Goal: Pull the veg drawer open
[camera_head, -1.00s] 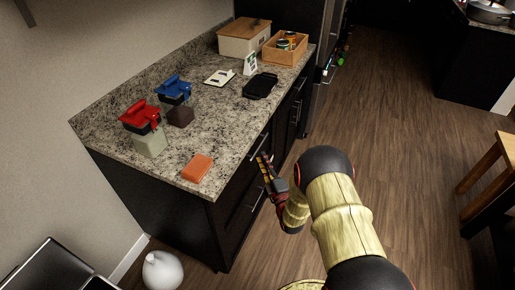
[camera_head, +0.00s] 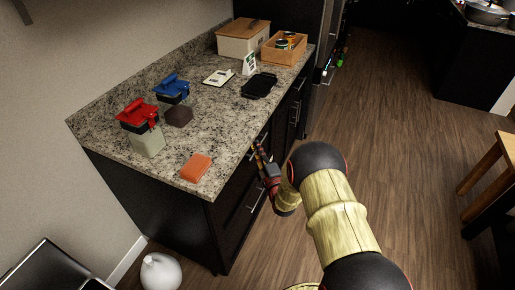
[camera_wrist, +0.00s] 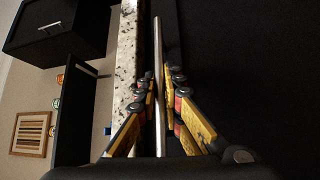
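The dark cabinet front under the counter carries bar handles. An upper bar handle (camera_head: 257,147) is by my gripper (camera_head: 260,152), and a lower handle (camera_head: 257,196) shows below it. In the wrist view the metal handle (camera_wrist: 158,60) runs lengthwise between the two yellow and black fingers of my gripper (camera_wrist: 160,85). One finger is on each side, close to the bar; I cannot tell whether they touch it. The drawer front (camera_wrist: 240,60) fills the dark right side there. It looks closed, and its label cannot be read.
The granite counter (camera_head: 225,125) holds an orange block (camera_head: 196,167), red (camera_head: 137,115) and blue (camera_head: 172,88) lidded containers, a dark block (camera_head: 179,116), a black tray (camera_head: 259,86) and a wooden crate (camera_head: 284,50). The wooden floor (camera_head: 385,110) right of the cabinet is open. A wooden stool (camera_head: 492,170) stands at right.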

